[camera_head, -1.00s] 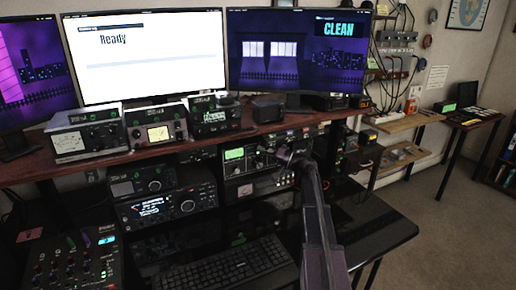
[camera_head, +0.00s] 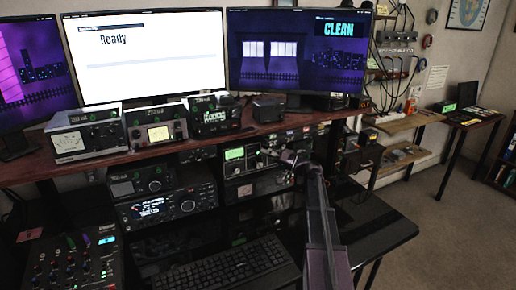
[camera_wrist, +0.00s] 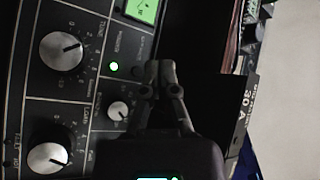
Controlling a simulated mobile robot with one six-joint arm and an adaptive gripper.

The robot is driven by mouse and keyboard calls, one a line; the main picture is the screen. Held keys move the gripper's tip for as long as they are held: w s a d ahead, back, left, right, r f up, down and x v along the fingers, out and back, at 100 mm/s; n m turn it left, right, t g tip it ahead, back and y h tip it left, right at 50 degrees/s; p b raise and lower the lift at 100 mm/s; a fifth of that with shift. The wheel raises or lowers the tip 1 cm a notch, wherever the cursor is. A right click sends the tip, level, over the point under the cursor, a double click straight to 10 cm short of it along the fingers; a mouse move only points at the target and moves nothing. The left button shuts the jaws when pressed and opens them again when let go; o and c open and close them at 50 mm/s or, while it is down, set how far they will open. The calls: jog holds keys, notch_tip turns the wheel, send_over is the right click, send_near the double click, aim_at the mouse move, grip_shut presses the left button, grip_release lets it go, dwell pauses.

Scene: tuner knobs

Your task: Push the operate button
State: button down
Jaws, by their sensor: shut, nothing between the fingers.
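The black tuner panel (camera_wrist: 88,110) fills the left of the wrist view, seen turned on its side. It carries two large silver knobs, an upper one (camera_wrist: 61,51) and a lower one (camera_wrist: 48,157), and a small knob (camera_wrist: 118,111). A lit green light (camera_wrist: 114,66) and a green display (camera_wrist: 141,10) are near the fingertips. My gripper (camera_wrist: 153,70) is shut and empty, its tips over the panel beside the green light; contact cannot be told. The operate button cannot be made out. In the head view, my gripper (camera_head: 288,160) is right of the tuner's green display (camera_head: 234,154).
Radios and meters crowd the shelf around the tuner. A black box marked 30 A (camera_wrist: 240,105) stands right of my gripper in the wrist view. A keyboard (camera_head: 228,266) lies on the desk below. Monitors stand above; one (camera_head: 150,55) reads "Ready".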

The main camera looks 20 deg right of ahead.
jog(key=s, duration=0.3)
jog(key=shift+s, duration=0.25)
jog(key=shift+d, duration=0.15)
